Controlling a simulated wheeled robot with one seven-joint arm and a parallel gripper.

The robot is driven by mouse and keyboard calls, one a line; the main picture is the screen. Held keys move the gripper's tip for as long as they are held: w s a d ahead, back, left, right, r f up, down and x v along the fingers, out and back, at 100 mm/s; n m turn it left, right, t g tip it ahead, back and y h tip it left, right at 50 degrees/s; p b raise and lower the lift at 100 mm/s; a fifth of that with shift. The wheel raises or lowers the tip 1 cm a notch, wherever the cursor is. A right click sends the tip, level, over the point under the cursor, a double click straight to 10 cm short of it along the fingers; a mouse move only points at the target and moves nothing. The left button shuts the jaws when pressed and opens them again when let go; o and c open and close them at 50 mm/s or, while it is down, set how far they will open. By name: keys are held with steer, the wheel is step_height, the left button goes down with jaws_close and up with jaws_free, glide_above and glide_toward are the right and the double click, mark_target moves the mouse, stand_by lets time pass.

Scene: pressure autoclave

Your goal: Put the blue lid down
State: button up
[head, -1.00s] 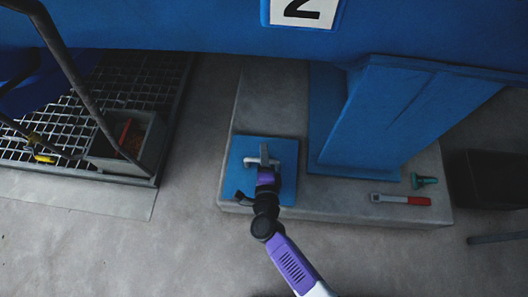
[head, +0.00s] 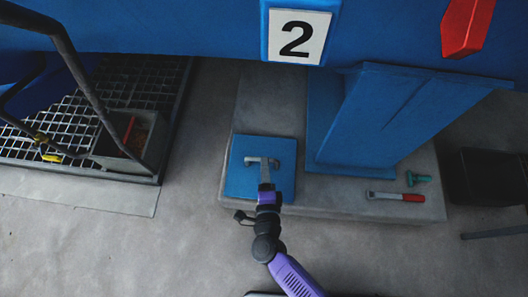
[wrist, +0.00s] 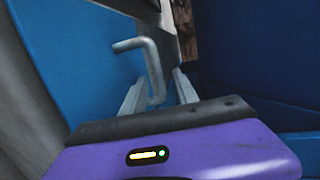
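The blue lid (head: 238,181) is a square plate lying on the concrete plinth, near its front left edge. It also shows in the wrist view (wrist: 80,50). Its grey bar handle (head: 252,161) stands up from the middle; in the wrist view the bent handle (wrist: 153,65) shows just past my fingertips. My gripper (head: 265,175) reaches over the lid from the front. Whether a fingertip still touches the handle cannot be told.
A blue support column (head: 375,125) stands on the plinth (head: 340,196) right of the lid. A red-handled tool (head: 395,196) and a green bolt (head: 418,178) lie at the plinth's right. A grating (head: 60,115) with a grey bin (head: 150,160) is left. The floor in front is clear.

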steer(key=shift+p+v, duration=0.75)
steer(key=shift+v, duration=2)
steer(key=s+d+r+n+h, duration=0.1)
steer(key=s+d+r+n, duration=0.7)
steer(key=r, duration=0.6)
steer(key=s+d+r+n+h, duration=0.1)
steer(key=s+d+r+n, duration=0.8)
steer(key=s+d+r, duration=0.4)
steer(key=shift+r+g, duration=0.4)
steer(key=shift+r, duration=0.2)
steer(key=shift+s+d+r, duration=0.1)
steer(key=shift+s, duration=0.05)
step_height(320, 180, up, 36)
steer(key=p, duration=3.6)
